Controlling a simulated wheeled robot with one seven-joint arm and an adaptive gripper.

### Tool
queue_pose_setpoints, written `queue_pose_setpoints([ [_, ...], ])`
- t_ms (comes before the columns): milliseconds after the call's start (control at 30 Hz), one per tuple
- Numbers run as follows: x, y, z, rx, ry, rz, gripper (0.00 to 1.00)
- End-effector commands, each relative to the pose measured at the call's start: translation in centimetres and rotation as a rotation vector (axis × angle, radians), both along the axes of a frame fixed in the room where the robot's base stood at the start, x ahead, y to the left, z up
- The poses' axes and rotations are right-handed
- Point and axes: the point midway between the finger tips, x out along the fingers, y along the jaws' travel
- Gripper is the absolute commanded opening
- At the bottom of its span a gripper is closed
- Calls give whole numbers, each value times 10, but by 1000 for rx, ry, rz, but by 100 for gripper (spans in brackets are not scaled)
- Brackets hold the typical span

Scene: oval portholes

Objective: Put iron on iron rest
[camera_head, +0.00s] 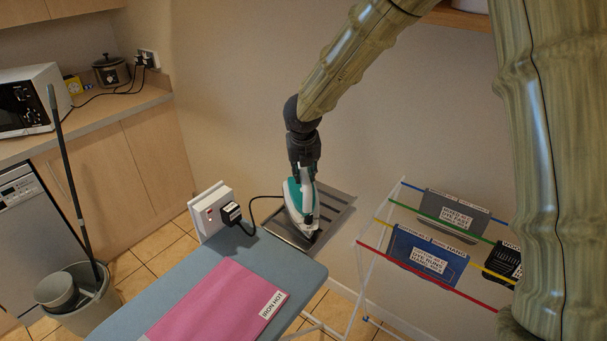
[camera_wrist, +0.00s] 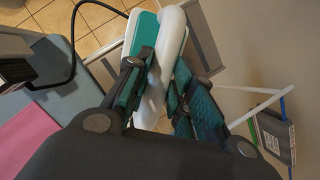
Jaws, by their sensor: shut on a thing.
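A white and teal iron (camera_head: 296,196) is at or just above the metal iron rest (camera_head: 340,204) at the end of the ironing board; I cannot tell whether it touches. My gripper (camera_head: 303,172) is above the iron and shut on it. In the wrist view my gripper (camera_wrist: 155,95) has its fingers on both sides of the iron's white handle (camera_wrist: 168,50). Part of the slatted rest is hidden behind the iron. In the wrist view a part of the rest (camera_wrist: 205,42) shows beyond the iron.
The blue ironing board (camera_head: 190,282) carries a pink cloth (camera_head: 215,305). A black plug and cord (camera_head: 232,213) sit at a white socket box (camera_head: 210,208) left of the iron. A drying rack (camera_head: 375,250) with hung cloths stands right. A mop bucket (camera_head: 85,290) is far left.

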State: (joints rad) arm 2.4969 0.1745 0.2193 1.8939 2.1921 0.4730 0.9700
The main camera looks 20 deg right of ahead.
Motion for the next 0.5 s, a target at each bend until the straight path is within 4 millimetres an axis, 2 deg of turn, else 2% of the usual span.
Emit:
queue_pose_setpoints([
  [100,8,-2,3,0,-4,1,0],
  [267,9,-2,-1,-1,-3,1,0],
  [500,9,-2,-21,-2,-2,1,0],
])
